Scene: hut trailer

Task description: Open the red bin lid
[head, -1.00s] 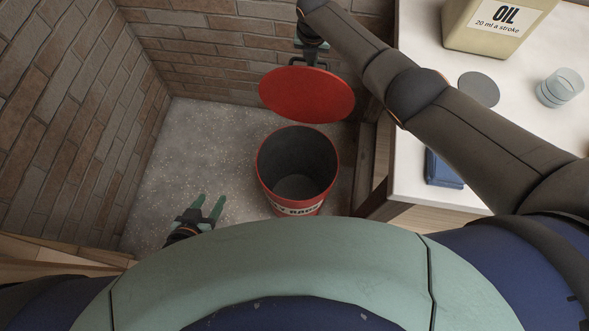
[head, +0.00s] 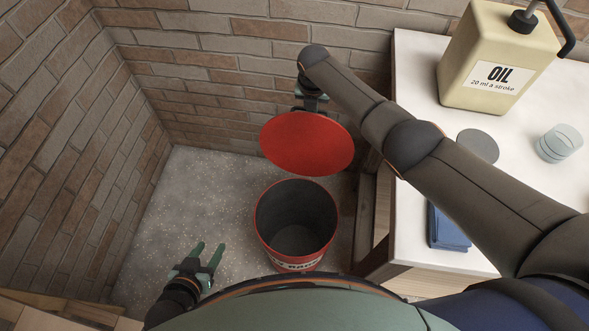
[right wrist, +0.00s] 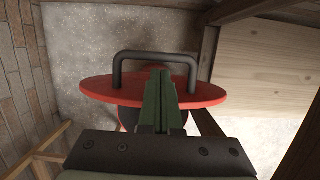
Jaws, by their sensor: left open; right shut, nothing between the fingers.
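The red bin (head: 258,228) stands on the floor with its mouth uncovered and its dark inside showing. Its round red lid (head: 307,144) stands tilted up behind the mouth, towards the brick wall. My right gripper (head: 311,101) is at the lid's far side, partly hidden by it. In the right wrist view, my right gripper (right wrist: 163,75) is shut and empty, its fingers close together overlapping the dark lid handle (right wrist: 150,56); I cannot tell whether they touch it. The lid's rim (right wrist: 98,89) shows beside them. My left gripper (head: 208,252) is open and empty, left of the bin.
A white-topped bench (head: 415,70) stands at the right, with an oil container (head: 470,75), a grey disc (head: 479,146), clear stacked dishes (head: 560,145) and blue cloth (head: 446,228). Brick walls close the left and back. Grey floor (head: 195,200) is clear left of the bin.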

